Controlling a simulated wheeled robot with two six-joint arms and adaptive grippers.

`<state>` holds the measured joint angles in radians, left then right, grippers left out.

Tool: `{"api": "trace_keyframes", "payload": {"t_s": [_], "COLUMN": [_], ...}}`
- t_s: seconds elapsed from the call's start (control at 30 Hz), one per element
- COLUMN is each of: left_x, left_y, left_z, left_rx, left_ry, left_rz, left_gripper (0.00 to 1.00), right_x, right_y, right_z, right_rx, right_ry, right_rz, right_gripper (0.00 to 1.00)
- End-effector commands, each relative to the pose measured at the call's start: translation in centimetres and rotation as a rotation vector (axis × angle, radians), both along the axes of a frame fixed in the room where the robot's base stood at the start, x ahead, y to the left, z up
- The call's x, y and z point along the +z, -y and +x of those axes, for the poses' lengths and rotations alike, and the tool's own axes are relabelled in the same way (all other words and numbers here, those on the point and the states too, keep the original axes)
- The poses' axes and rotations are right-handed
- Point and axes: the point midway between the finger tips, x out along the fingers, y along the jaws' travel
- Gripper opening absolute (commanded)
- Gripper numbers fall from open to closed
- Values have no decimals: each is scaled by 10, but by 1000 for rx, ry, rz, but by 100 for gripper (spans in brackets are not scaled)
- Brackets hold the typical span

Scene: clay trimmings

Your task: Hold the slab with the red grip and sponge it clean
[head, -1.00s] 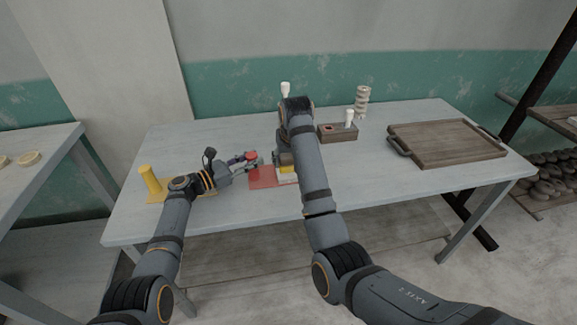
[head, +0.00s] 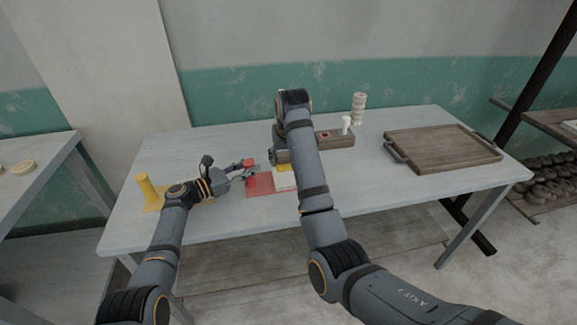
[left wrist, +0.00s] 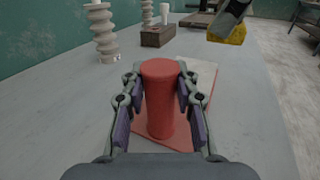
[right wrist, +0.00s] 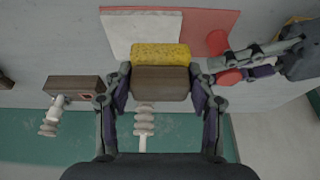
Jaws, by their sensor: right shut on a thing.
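The pale slab (right wrist: 140,34) lies flat on a red board (right wrist: 210,22); the sponge side covers part of its view. The red grip (left wrist: 161,100) is an upright cylinder on that board. My left gripper (left wrist: 160,88) is open, one finger on each side of the red grip, with slight gaps showing. My right gripper (right wrist: 160,74) is shut on the brown block (right wrist: 160,83) of the yellow sponge (right wrist: 161,54). The sponge is above or at the slab's edge; contact cannot be told. In the head view my right arm hides much of the slab (head: 284,183).
A yellow post (head: 147,188) on a yellow base stands at the table's left. Behind are a brown holder (head: 336,138) with a white-handled tool and a pale ringed stack (head: 358,108). A wooden tray (head: 442,150) lies at the right. The front of the table is clear.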

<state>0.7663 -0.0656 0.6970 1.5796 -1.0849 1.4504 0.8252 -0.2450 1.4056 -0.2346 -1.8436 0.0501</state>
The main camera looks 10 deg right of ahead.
Motion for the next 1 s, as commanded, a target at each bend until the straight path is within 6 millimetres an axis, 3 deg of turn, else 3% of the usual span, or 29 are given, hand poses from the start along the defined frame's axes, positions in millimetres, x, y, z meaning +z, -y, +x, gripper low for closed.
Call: {"api": "trace_keyframes", "payload": {"t_s": [0.03,0.2,0.57,1.0], "left_x": [0,0,-1,-1], "left_y": [0,0,-7,-93], "left_z": [0,0,-3,-43], "left_rx": [-1,0,2,1], "left_ry": [0,0,1,-1], "left_rz": [0,0,0,2], "left_gripper": [36,56,56,56], "right_x": [0,0,0,0], "right_y": [0,0,0,0], "right_z": [0,0,0,0], "right_rx": [0,0,0,0], "right_ry": [0,0,0,0], "right_rz": [0,0,0,0], "right_gripper": [26,26,26,26]}}
